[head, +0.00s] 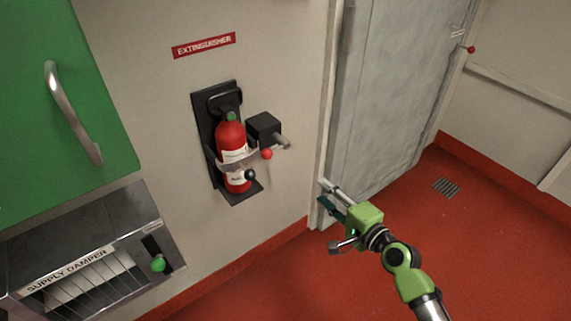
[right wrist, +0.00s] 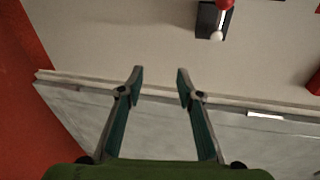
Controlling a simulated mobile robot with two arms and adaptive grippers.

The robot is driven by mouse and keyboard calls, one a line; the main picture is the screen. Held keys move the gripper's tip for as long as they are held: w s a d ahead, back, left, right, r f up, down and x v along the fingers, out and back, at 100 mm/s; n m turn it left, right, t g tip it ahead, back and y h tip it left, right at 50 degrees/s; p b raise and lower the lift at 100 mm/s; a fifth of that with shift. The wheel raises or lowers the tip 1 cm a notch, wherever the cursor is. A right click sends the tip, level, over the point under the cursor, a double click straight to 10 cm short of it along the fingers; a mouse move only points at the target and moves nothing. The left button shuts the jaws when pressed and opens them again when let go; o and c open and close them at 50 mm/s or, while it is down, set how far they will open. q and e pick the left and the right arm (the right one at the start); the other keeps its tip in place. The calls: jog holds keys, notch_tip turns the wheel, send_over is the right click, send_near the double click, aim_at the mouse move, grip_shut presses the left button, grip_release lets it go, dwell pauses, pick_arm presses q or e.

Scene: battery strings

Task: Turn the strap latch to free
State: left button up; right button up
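A red fire extinguisher (head: 231,140) stands upright in a black wall bracket (head: 205,125). A light strap (head: 240,158) runs across its front. A red ball knob (head: 267,154) and a black ball knob (head: 250,175) sit by the strap; I cannot tell which belongs to the latch. My right gripper (head: 328,215) is open and empty, to the right of and lower than the extinguisher in the head view, apart from it. Its two spread fingers also show in the right wrist view (right wrist: 160,76), with nothing between them. My left gripper is not in view.
A black box (head: 264,128) with a grey cylinder juts out right of the extinguisher. A grey door (head: 385,90) stands behind my right arm. A supply damper (head: 95,250) with a green knob (head: 158,264) is at lower left. The red floor (head: 480,240) is clear.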

notch_tip(320, 180, up, 8)
jog(key=a+t+y+b, duration=0.1)
jog(key=a+y, duration=0.1)
jog(key=a, duration=0.1)
send_near(287, 147)
jog(key=x, duration=0.3)
jog(key=shift+m, duration=0.3)
jog(key=b+x, duration=0.1)
jog(key=x, duration=0.6)
jog(key=shift+w+a, duration=0.25)
jog(key=shift+w, duration=0.05)
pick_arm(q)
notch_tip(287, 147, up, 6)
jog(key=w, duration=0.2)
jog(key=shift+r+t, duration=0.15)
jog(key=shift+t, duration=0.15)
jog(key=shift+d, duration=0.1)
pick_arm(e)
grip_shut()
